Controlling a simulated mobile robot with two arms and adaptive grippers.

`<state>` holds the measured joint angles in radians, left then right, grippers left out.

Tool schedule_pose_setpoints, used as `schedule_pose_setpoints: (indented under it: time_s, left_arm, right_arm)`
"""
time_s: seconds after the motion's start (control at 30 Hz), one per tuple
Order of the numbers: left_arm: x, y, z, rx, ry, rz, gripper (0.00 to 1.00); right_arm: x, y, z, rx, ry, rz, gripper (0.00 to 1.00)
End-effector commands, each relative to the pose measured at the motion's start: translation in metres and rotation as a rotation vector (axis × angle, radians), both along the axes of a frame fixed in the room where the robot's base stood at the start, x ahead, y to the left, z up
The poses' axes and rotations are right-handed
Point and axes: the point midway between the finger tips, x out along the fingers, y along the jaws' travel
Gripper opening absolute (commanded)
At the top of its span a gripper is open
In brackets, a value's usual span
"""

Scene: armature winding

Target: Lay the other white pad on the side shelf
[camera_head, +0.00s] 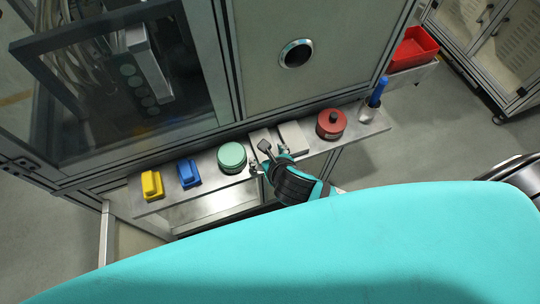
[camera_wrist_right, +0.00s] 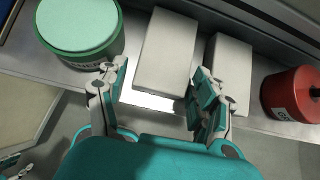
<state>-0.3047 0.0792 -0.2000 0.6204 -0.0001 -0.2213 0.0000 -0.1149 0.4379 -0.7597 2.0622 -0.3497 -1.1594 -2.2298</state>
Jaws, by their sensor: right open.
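Two white pads lie side by side on the narrow metal shelf. The left pad shows in the head view (camera_head: 259,136) and, fully, in the right wrist view (camera_wrist_right: 167,50). The right pad (camera_head: 294,137) is in the right wrist view too (camera_wrist_right: 231,66), partly behind a finger. My right gripper (camera_head: 267,161) is at the shelf's front edge. In the right wrist view its fingers (camera_wrist_right: 157,82) are spread and empty, with the left pad ahead between them. A small part of what looks like my left gripper (camera_wrist_right: 12,165) shows at the lower left corner; its fingers are unclear.
A green round tin (camera_head: 232,157) stands left of the pads and a red tin (camera_head: 331,123) right of them. Blue (camera_head: 188,174) and yellow (camera_head: 152,185) blocks sit farther left. A metal cup (camera_head: 368,112) with a blue-handled tool is at the right end. A cabinet wall rises behind.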

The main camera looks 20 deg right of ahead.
Motion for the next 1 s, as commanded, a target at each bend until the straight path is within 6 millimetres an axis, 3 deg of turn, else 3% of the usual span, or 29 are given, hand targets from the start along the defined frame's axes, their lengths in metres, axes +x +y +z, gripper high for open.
schedule_pose_setpoints:
  time_s: [0.17,0.6,1.0]
  left_arm:
    - [-0.009,0.001,-0.001,0.002,0.015,0.0,0.42]
    - [0.01,0.0,0.001,-0.001,-0.015,0.0,0.42]
    - [0.007,0.0,0.0,0.0,-0.009,0.0,0.42]
  right_arm:
    - [-0.013,0.0,0.013,0.001,0.0,0.003,0.67]
    - [-0.072,-0.002,0.076,0.002,-0.001,0.002,0.67]
    - [-0.082,-0.003,0.087,0.0,0.0,0.0,0.67]
